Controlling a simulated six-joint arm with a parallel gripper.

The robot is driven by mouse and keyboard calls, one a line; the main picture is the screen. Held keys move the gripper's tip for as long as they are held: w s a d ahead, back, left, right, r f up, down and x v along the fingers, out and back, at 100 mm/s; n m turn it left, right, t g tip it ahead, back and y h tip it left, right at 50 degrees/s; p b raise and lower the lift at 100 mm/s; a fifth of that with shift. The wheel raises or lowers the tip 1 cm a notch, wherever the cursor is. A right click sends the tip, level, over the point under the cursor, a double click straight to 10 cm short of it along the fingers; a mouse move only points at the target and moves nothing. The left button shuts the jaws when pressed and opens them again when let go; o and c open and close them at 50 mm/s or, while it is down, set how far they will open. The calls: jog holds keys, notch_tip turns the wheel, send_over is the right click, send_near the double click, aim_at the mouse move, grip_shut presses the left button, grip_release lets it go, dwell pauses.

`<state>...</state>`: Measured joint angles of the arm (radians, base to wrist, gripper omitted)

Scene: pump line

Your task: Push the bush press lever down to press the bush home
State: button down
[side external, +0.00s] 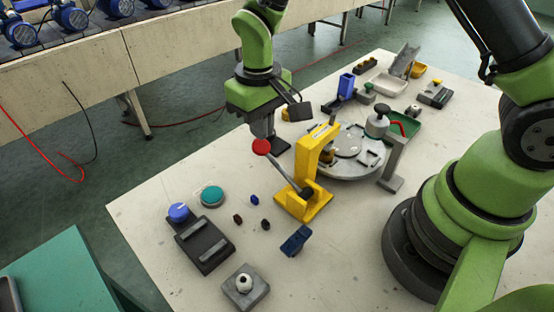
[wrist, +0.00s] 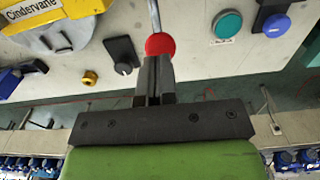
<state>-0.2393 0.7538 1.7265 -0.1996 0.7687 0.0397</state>
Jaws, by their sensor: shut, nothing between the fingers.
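The yellow bush press (side external: 316,160) stands on the pale bench; part of its body also shows at the top left of the wrist view (wrist: 45,12). Its lever is a thin grey rod (side external: 283,170) slanting up and left from the press base to a red ball knob (side external: 262,147). My gripper (side external: 272,146) points down, shut and empty, right at the knob in the side view. In the wrist view my closed fingertips (wrist: 154,60) overlap the lower edge of the red knob (wrist: 160,43). I cannot tell whether they touch it. The bush is not clearly visible.
A round grey turntable (side external: 350,152) is right of the press. A teal button (side external: 212,195) and a dark box with a blue knob (side external: 178,212) lie front left. A blue block (side external: 296,240) and a grey block with a white ball (side external: 245,285) are nearer. Bare bench lies left of the lever.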

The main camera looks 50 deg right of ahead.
jog(key=shift+f, duration=0.3)
dwell(0.4)
